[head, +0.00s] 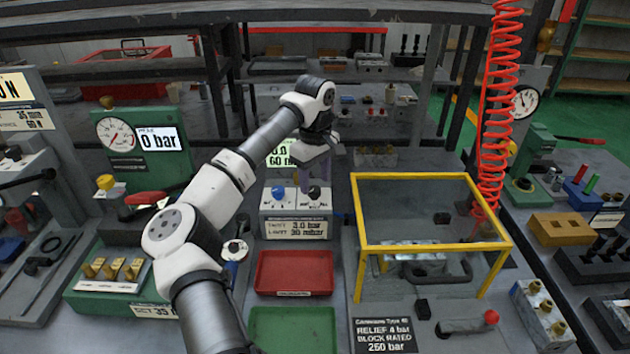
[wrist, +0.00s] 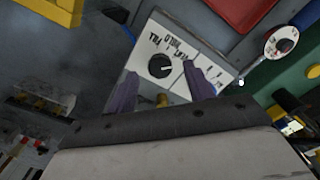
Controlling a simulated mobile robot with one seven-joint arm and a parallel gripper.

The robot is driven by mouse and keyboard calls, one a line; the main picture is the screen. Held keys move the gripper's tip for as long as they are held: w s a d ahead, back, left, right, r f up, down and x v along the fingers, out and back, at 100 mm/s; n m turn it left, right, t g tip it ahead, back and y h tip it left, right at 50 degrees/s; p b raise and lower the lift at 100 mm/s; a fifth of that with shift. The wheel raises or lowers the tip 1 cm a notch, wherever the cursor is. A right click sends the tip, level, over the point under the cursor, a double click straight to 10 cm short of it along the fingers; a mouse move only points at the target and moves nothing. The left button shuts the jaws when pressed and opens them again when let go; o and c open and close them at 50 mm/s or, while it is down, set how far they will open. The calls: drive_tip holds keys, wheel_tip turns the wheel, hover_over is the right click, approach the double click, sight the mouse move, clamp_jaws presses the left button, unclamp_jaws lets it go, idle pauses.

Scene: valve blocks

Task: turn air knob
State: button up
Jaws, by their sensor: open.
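A grey-white control block (head: 296,228) stands in the middle of the bench in the head view. It has a blue knob (head: 278,195) on the left and a black knob (head: 314,194) on the right; I cannot read which is marked air. My gripper (head: 313,165) hangs above the block, close over the black knob. In the wrist view, my gripper (wrist: 159,72) is open and empty, with two purple fingers apart. A round black knob (wrist: 161,65) on a white lettered plate (wrist: 152,42) shows between the fingertips. I cannot tell the remaining height.
A red tray (head: 294,272) and a green tray (head: 292,330) lie in front of the block. A yellow-framed clear guard (head: 432,245) stands to the right. A red coiled hose (head: 493,120) hangs behind it. A gauge panel (head: 130,150) reading 0 bar stands left.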

drive_tip(key=shift+f, duration=1.15)
drive_tip(key=c, duration=1)
